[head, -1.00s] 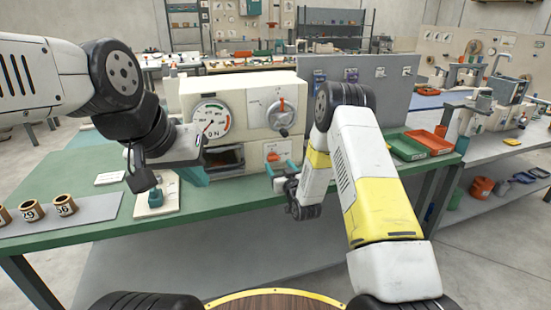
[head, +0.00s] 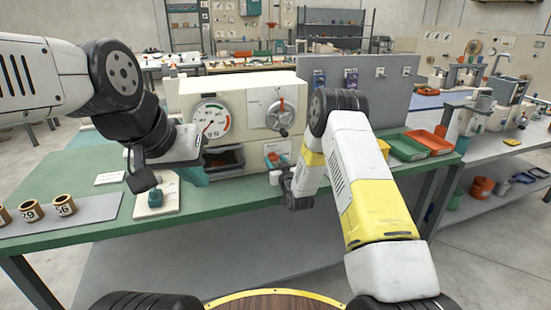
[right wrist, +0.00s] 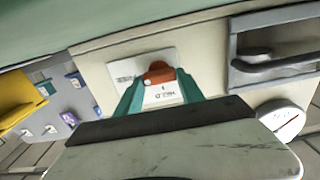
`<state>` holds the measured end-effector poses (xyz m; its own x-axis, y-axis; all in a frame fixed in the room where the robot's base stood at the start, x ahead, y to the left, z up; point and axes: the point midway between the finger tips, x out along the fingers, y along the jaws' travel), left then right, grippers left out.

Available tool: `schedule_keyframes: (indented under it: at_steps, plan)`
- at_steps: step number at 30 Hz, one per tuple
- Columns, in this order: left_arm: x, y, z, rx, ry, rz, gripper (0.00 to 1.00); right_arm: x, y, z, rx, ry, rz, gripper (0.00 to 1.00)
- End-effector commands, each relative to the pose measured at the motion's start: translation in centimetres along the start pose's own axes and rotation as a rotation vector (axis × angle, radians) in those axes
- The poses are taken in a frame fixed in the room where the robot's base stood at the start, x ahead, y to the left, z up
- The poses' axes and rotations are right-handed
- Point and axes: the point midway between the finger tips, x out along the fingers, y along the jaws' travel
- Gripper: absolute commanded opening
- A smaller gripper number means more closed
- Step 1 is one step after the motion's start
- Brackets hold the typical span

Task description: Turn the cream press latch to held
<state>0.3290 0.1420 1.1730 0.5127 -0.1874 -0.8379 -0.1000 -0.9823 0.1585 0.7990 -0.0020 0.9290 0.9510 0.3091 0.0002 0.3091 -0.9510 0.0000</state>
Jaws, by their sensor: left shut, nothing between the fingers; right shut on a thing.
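The plate's lettering, upside down in the right wrist view, appears to read HELD beside the latch. In the head view my right arm partly covers this spot. My left gripper (head: 195,172) is shut and empty, left of the press front.
A dark drawer (head: 225,160) shows in the press front, left of the latch; its handle shows in the right wrist view. A pale board with a teal part (head: 156,198) and several numbered rings (head: 64,205) lie left. Green and orange trays (head: 430,143) stand right.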

Motion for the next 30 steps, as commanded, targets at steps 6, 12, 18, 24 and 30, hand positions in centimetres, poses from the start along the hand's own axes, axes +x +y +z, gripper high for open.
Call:
schedule_keyframes:
  at_steps: [6, 12, 18, 24, 30]
  plan:
    - [0.0, 0.0, 0.0, 0.0, 0.0, 0.0, 0.0, -0.01, -0.03, 0.0, -0.024, 0.0, 0.0, 0.05]
    - [0.0, 0.0, 0.0, 0.0, 0.0, 0.0, 0.0, -0.02, -0.13, 0.02, -0.114, 0.0, -0.002, 0.05]
    - [0.0, 0.0, 0.0, 0.0, 0.0, 0.0, 0.0, -0.02, -0.21, 0.05, -0.272, 0.0, -0.001, 0.05]
    - [0.0, 0.0, 0.0, 0.0, 0.0, 0.0, 0.0, -0.03, -0.33, 0.12, -0.462, 0.0, -0.002, 0.05]
    - [0.0, 0.0, 0.0, 0.0, 0.0, 0.0, 0.0, -0.05, -0.32, 0.21, -0.652, -0.002, -0.002, 0.05]
